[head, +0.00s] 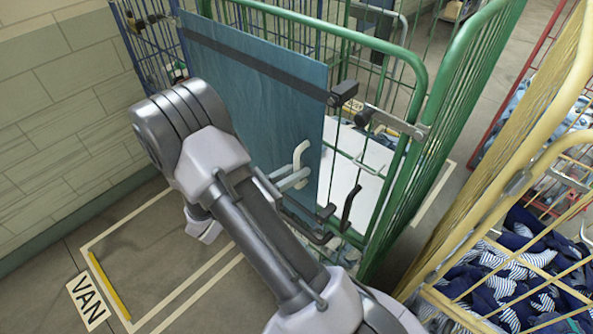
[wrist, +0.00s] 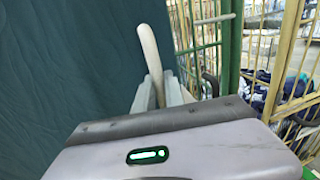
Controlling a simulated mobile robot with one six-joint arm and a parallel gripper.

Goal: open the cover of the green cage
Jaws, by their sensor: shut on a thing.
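The green cage (head: 385,45) stands at the centre right of the head view, and its green post (wrist: 231,50) shows in the wrist view. Its cover (head: 255,95) is a flat blue panel hanging across the front, with a dark strip along its top. The cover fills the left of the wrist view (wrist: 60,70). A pale curved handle (head: 300,153) stands at the cover's lower right; it also shows in the wrist view (wrist: 149,48). My gripper (head: 296,178) is shut on the handle's lower part, its grey fingers (wrist: 157,88) around it.
Black latch parts (head: 343,93) sit by the cover's upper right corner. A yellow cage (head: 490,205) with dark and striped bags stands close on the right. A tiled wall (head: 60,90) is at left. Floor marked VAN (head: 88,301) is clear at lower left.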

